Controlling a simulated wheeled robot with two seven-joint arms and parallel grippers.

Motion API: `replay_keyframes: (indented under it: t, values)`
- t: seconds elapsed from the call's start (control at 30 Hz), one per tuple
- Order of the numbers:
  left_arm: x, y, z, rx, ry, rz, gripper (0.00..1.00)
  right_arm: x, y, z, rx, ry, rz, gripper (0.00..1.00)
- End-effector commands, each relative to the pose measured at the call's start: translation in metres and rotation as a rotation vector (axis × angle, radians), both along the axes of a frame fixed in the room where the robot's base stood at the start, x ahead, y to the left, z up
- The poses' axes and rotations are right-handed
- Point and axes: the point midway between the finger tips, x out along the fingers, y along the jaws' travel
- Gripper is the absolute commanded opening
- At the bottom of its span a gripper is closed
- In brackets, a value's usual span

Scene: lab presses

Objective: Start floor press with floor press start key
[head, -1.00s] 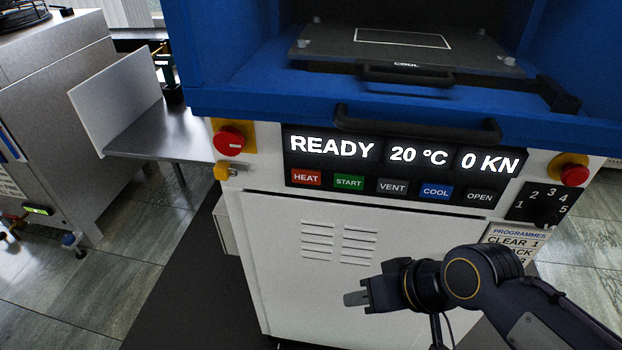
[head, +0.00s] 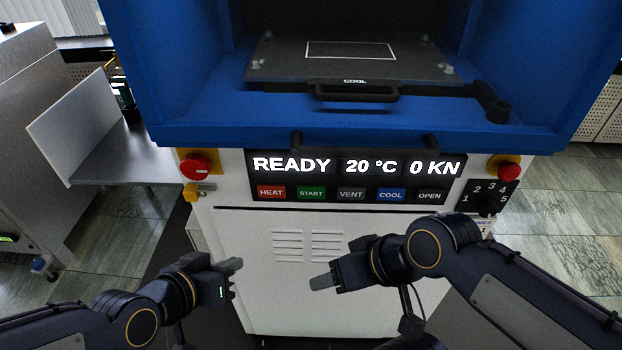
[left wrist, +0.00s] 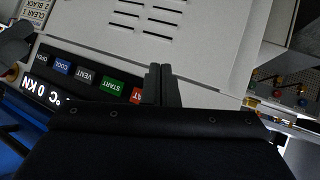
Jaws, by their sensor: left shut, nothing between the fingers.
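The floor press (head: 262,285) stands in front of me, white below and blue above. Its display (head: 345,166) reads READY, 20 °C, 0 KN. The green START key (head: 311,194) sits between the red HEAT key (head: 271,192) and the VENT key (head: 351,194). My left gripper (head: 232,265) is shut and empty, below and left of the key row. In the left wrist view its fingers (left wrist: 161,84) overlap the HEAT key's edge, with the START key (left wrist: 113,83) to their left. My right gripper (head: 320,283) is before the lower panel; its finger gap is not visible.
Red stop buttons flank the panel at left (head: 195,167) and right (head: 508,171). A numbered dial (head: 488,198) is at the right. A black handle (head: 367,141) juts out above the display. A metal side table (head: 115,165) stands at the left.

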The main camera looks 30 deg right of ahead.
Motion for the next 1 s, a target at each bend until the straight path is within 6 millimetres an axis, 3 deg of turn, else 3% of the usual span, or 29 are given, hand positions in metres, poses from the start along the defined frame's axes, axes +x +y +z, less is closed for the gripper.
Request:
replay_keyframes:
  t: [0.03,0.1,0.2,0.3,0.77,1.0]
  values:
    - [-0.010,-0.030,0.007,-0.054,0.002,-0.063,0.00,0.000,0.000,0.011,0.000,0.000,0.000,0.58]
    - [-0.020,-0.063,0.016,-0.135,-0.008,-0.124,0.00,0.000,0.000,0.017,0.000,0.000,0.000,0.58]
    - [-0.035,-0.095,0.026,-0.233,-0.011,-0.179,0.00,0.000,0.000,0.022,0.000,0.000,0.000,0.58]
    - [-0.045,-0.114,0.034,-0.298,-0.010,-0.209,0.00,0.000,0.000,0.025,0.000,0.000,0.000,0.58]
    - [-0.048,-0.123,0.037,-0.332,-0.010,-0.217,0.00,0.000,0.000,0.025,0.000,0.000,0.000,0.58]
    - [-0.032,-0.133,0.038,-0.333,-0.009,-0.216,0.00,0.000,0.000,0.031,0.000,0.000,0.000,0.58]
